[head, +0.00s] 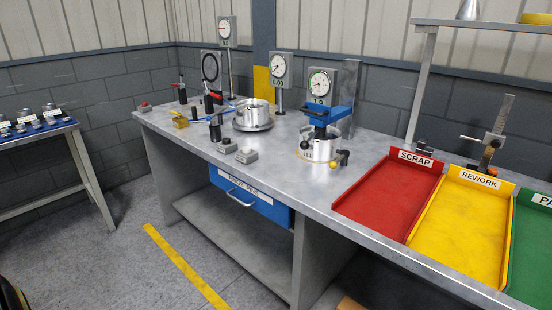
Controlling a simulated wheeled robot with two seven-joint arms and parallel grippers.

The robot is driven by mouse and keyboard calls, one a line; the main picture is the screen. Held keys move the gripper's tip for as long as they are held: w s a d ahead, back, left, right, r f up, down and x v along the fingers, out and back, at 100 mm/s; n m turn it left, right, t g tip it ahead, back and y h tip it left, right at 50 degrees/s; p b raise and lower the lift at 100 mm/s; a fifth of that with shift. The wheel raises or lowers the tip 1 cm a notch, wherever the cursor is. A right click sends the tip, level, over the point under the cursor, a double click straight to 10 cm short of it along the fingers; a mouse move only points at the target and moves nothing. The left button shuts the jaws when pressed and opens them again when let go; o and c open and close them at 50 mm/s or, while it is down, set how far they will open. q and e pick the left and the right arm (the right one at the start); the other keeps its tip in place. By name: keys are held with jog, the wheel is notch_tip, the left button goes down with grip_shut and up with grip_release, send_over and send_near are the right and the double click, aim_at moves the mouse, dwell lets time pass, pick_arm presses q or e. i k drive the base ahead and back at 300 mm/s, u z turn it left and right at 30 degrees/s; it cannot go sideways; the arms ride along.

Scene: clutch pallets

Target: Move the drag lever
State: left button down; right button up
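A metal cylindrical fixture (327,146) stands on the grey workbench, with a blue bracket (324,116) and a dial gauge (319,84) above it. A small lever with a yellow and black end (341,158) sticks out at its right front, and a black knob (304,145) shows at its left. I cannot tell which of these is the drag lever. Black upright handles (215,129) stand further left, beside a second round metal fixture (253,116). Neither of my grippers is in view.
The workbench (290,178) has red SCRAP (390,195), yellow REWORK (465,225) and green (533,250) trays at right. A blue drawer (250,198) is below. A side table (40,136) stands left; the floor between is clear.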

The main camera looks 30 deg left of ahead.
aim_at(319, 132)
jog(key=z, duration=0.15)
jog(key=k, duration=0.45)
jog(key=u, duration=1.05)
jog(key=i, duration=0.85)
jog(key=u, duration=0.15)
